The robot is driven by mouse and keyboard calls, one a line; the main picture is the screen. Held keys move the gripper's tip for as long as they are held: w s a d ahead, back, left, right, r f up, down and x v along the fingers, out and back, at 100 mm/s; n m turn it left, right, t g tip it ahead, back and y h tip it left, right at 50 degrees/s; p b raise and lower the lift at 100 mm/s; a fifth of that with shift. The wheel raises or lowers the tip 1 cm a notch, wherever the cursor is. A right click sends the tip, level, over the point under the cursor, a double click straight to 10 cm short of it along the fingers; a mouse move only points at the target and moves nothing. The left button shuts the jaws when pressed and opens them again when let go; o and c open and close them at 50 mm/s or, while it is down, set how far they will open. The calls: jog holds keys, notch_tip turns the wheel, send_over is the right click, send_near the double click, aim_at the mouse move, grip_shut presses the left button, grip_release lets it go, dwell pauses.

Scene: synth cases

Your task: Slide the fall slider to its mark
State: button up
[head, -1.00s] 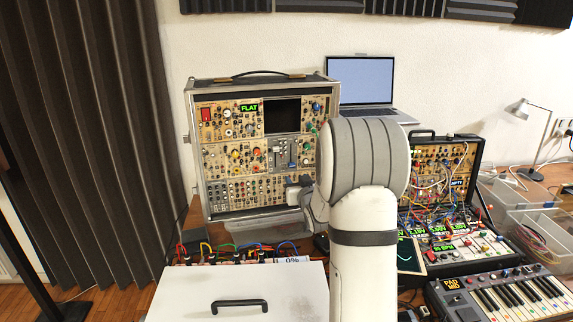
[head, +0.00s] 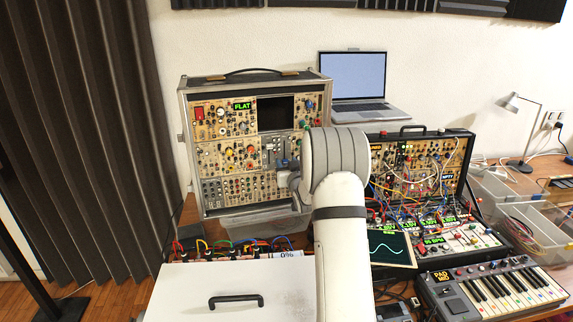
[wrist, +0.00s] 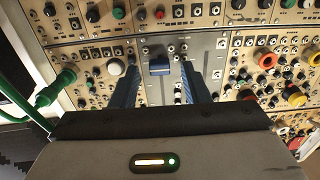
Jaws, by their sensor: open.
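A grey slider panel (wrist: 208,52) sits among the tan modules of the upright case and also shows in the head view (head: 268,150). My gripper (wrist: 159,72) is open, with one blue finger on each side of this cap. The fingers appear apart from the cap; whether they touch it I cannot tell. A second slot with a small light cap (wrist: 184,48) is to the right, near the right finger. Labels and the mark are too small to read. In the head view my gripper (head: 288,166) is by the panel's lower right, partly hidden by my arm.
A green cable (wrist: 25,108) hangs at the left in the wrist view. Knobs surround the panel closely. In the head view, a patched synth case (head: 425,170), a laptop (head: 353,78) and a keyboard (head: 500,290) are to the right. A white drawer front (head: 240,285) is in front.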

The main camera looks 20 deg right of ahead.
aim_at(284, 141)
jog(key=shift+c, duration=0.2)
grip_shut()
dwell(0.3)
notch_tip(284, 141, up, 7)
jog(key=shift+r+b, duration=0.1)
jog(key=shift+b, duration=0.65)
jog(key=shift+o, duration=0.2)
grip_release()
